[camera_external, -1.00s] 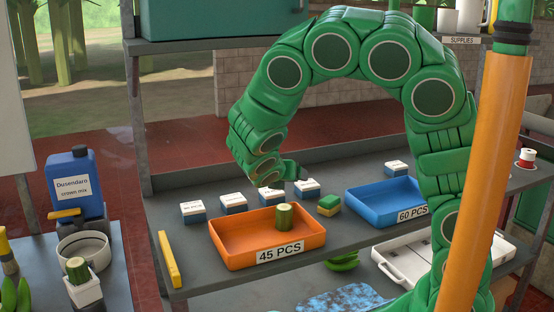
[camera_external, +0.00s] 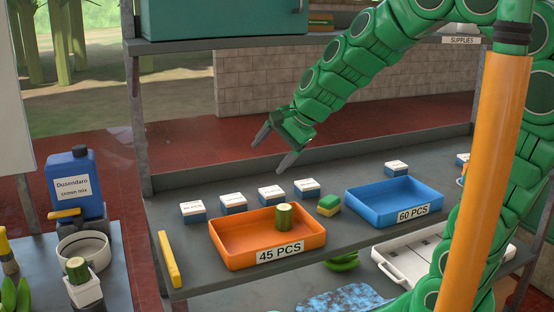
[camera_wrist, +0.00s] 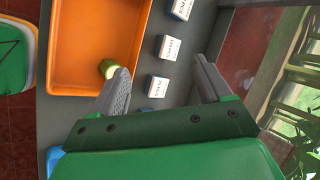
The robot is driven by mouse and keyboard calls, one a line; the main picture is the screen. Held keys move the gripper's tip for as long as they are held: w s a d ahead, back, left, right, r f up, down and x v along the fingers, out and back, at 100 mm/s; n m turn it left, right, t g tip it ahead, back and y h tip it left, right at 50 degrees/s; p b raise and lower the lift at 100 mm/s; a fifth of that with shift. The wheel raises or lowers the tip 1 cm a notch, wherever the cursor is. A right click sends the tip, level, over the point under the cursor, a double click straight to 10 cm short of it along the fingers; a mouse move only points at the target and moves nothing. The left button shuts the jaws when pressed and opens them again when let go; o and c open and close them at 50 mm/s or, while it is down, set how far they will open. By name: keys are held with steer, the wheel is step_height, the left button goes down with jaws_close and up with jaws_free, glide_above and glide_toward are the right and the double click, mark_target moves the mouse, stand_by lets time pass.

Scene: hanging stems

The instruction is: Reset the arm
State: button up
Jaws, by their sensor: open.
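My green arm reaches in from the right in the external view. My gripper (camera_external: 274,152) is open and empty, held in the air above the back of the grey shelf (camera_external: 190,270). Its two grey fingers are spread wide. In the wrist view my gripper (camera_wrist: 162,85) is also open, with nothing held between the fingers. A green cut stem piece (camera_external: 284,216) stands upright in the orange tray (camera_external: 232,243) marked 45 PCS. In the wrist view the stem piece (camera_wrist: 107,68) shows beside the left finger, partly hidden by it.
Several small white-and-blue boxes (camera_external: 233,204) line the shelf behind the orange tray. A blue tray (camera_external: 384,194) marked 60 PCS stands right, with a green-yellow sponge (camera_external: 328,205) between the trays. A white tray (camera_external: 404,272) lies lower right. The air left of my gripper is clear.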

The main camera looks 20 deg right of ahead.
steer(key=s+d+f+n+g+h, duration=0.1)
steer(key=s+d+n, duration=0.4)
steer(key=s+d, duration=0.5)
steer(key=s+d+f+n+g+h, duration=0.2)
steer(key=s+d+n+g, duration=0.4)
steer(key=s+d, duration=0.4)
steer(key=s+h, duration=0.1)
steer(key=s, duration=0.2)
steer(key=shift+s+f+h, duration=0.2)
steer(key=shift+h, duration=0.2)
